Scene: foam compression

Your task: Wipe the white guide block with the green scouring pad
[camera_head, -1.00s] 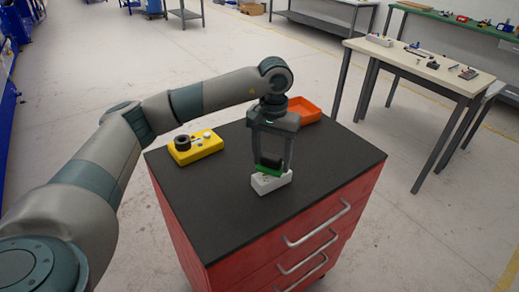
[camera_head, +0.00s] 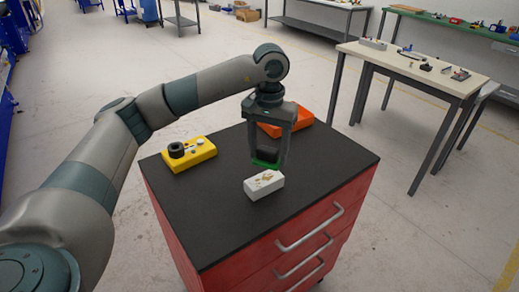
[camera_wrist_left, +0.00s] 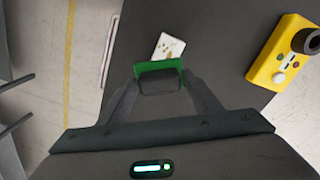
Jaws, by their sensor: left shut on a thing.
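The white guide block (camera_head: 264,185) lies on the black top of the red drawer cabinet, near its front. Brownish marks show on its upper face. My left gripper (camera_head: 268,160) points down and is shut on the green scouring pad (camera_head: 262,164), which has a dark grip part on top. The pad is just behind the block, close to its far edge; whether they touch is hard to tell. In the left wrist view the pad (camera_wrist_left: 158,67) sits between the fingers and covers part of the block (camera_wrist_left: 168,46). My right gripper is not in view.
A yellow box (camera_head: 189,154) with a black ring and knobs stands at the left back of the cabinet top (camera_head: 215,225). An orange tray (camera_head: 290,122) lies at the back, behind my gripper. The cabinet top's front and right side are clear.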

